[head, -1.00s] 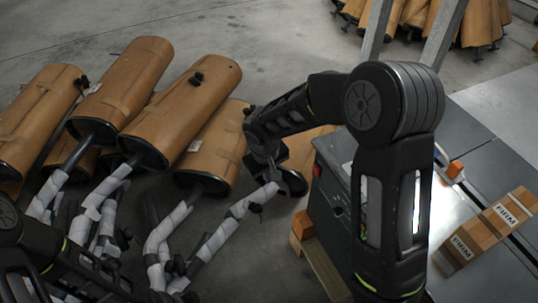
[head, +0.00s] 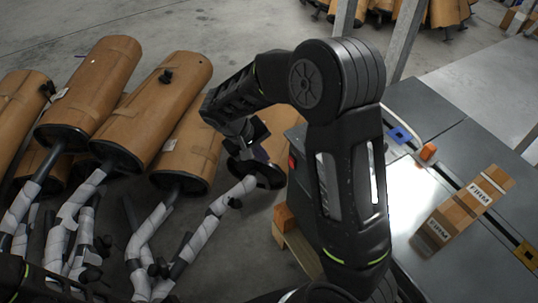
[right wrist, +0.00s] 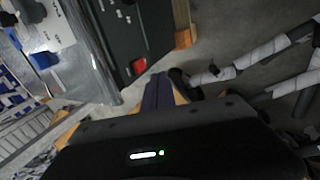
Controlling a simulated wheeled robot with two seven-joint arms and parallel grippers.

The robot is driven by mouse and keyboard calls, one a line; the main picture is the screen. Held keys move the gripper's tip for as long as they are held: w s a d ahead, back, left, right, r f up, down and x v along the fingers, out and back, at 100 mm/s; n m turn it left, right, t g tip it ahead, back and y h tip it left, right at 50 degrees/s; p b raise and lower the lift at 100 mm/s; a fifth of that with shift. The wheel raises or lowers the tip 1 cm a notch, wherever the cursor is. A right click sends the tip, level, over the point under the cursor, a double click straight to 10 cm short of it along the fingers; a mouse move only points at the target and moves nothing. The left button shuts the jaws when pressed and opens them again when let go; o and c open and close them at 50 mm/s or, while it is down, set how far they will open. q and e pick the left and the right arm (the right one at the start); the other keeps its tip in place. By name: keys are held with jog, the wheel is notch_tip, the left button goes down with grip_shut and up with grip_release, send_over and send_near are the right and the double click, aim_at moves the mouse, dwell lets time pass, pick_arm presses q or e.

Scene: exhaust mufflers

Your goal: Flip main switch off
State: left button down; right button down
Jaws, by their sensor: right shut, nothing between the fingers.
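The red main switch (head: 292,162) is on the dark side wall of the grey-topped machine table, partly beside my right arm in the head view. In the right wrist view the red switch (right wrist: 138,67) sits on the dark panel, left of and beyond the fingertips. My right gripper (head: 262,154) is near that side wall, with a gap to the switch. Its fingers (right wrist: 158,90) are together and empty in the right wrist view. Which way the switch is set is too small to tell. Part of my left arm shows at the lower left, but its gripper does not.
Several brown-wrapped mufflers (head: 150,110) with white-wrapped pipes (head: 150,230) crowd the left side. A cardboard box (head: 465,207) and a small orange block (head: 428,152) are on the machine table (head: 430,110). A wooden pallet (head: 300,250) is below the side wall.

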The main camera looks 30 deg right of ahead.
aim_at(291, 162)
jog(key=d+f, duration=0.7)
jog(key=shift+d+f, duration=0.3)
jog(key=shift+d, duration=0.05)
jog(key=y+p, duration=0.1)
jog(key=d+y+p, duration=0.1)
jog(key=shift+s+r+p, duration=0.1)
jog(key=shift+r+p, duration=0.05)
jog(key=shift+p, duration=0.15)
jog(key=shift+r, duration=0.1)
jog(key=shift+r+p, duration=0.45)
jog(key=shift+r, duration=0.25)
